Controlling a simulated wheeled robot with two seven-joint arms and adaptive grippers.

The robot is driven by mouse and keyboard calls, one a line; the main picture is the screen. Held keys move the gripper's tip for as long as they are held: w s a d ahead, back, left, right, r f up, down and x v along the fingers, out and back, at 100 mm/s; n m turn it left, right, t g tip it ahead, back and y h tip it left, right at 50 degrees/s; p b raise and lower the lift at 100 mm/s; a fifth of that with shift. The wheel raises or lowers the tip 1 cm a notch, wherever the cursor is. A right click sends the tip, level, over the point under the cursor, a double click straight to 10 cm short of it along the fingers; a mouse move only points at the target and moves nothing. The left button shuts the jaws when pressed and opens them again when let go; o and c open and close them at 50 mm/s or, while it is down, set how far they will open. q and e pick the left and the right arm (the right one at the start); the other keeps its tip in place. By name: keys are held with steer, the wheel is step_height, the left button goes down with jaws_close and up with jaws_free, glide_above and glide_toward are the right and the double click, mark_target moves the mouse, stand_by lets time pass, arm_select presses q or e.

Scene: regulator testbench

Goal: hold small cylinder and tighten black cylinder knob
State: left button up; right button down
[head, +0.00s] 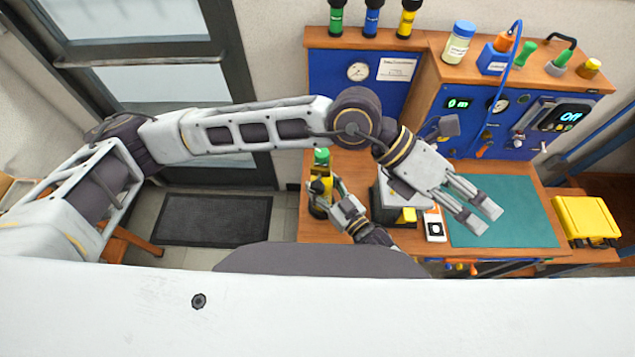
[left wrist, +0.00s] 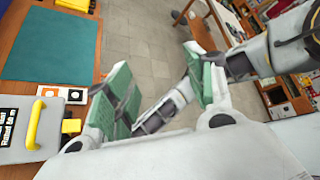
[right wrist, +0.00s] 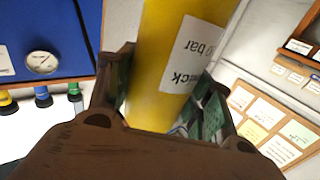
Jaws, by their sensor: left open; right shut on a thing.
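A small yellow cylinder (right wrist: 165,65) with a white label fills the gap between the fingers of my right gripper (right wrist: 160,100) in the right wrist view, and the gripper is shut on it. In the head view my right gripper (head: 333,193) is at this cylinder (head: 318,208), which shows a dark top, at the bench's left side. A green-topped cylinder (head: 321,157) stands just behind it. My left gripper (head: 482,207) is open and empty above the teal mat; its spread fingers (left wrist: 165,88) show in the left wrist view. I cannot clearly make out the black knob.
The teal mat (head: 530,222) is bare. A grey box with a yellow handle (left wrist: 38,122) and a small white device (head: 434,232) lie left of it. A blue gauge panel (head: 330,75) and a blue test unit (head: 465,125) stand behind. A yellow case (head: 586,218) sits right.

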arm_select(q)
steer(key=w+a+f+n+t+y, duration=0.1)
steer(key=w+a+f+n+y, duration=0.15)
steer(key=a+f+y, duration=0.2)
steer(key=r+n+t+y, duration=0.1)
steer(key=n+t+y, duration=0.3)
steer(key=n+y, duration=0.5)
glide_above(318, 184)
steer(key=shift+d+r+n+h, duration=0.1)
steer(key=shift+d+n+h, duration=0.25)
steer(key=shift+h, duration=0.2)
steer(key=shift+s, duration=0.1)
steer(key=shift+a+f, duration=0.2)
steer(key=shift+f, duration=2.8)
steer(key=shift+a+f, duration=0.2)
steer(key=shift+f, duration=2.8)
steer(key=c, duration=1)
